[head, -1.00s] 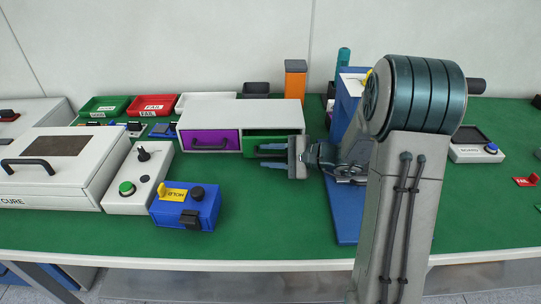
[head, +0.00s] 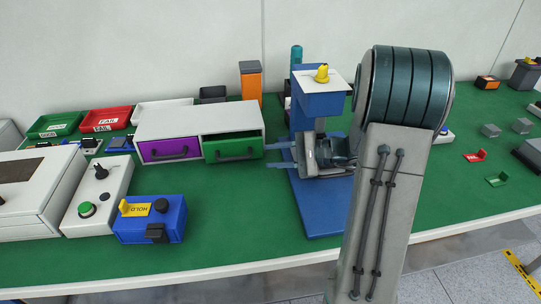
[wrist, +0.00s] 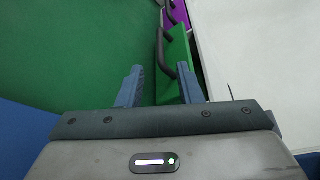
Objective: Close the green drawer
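The green drawer (head: 231,150) is the right-hand drawer of a white two-drawer cabinet (head: 185,121) and has a dark bar handle. In the wrist view the green drawer (wrist: 176,55) stands out a little from the cabinet front, its handle facing left. My gripper (head: 277,156) is just right of the drawer's right end, with its fingers pointing left. In the wrist view my gripper (wrist: 160,74) is open, nothing held, with the drawer's near edge close to the right finger; contact cannot be told.
A shut purple drawer (head: 168,150) is left of the green one. A blue stand (head: 318,200) is close behind and below my gripper. A blue box (head: 152,220) and a white button box (head: 95,197) stand front left. Green bench surface in front of the drawers is clear.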

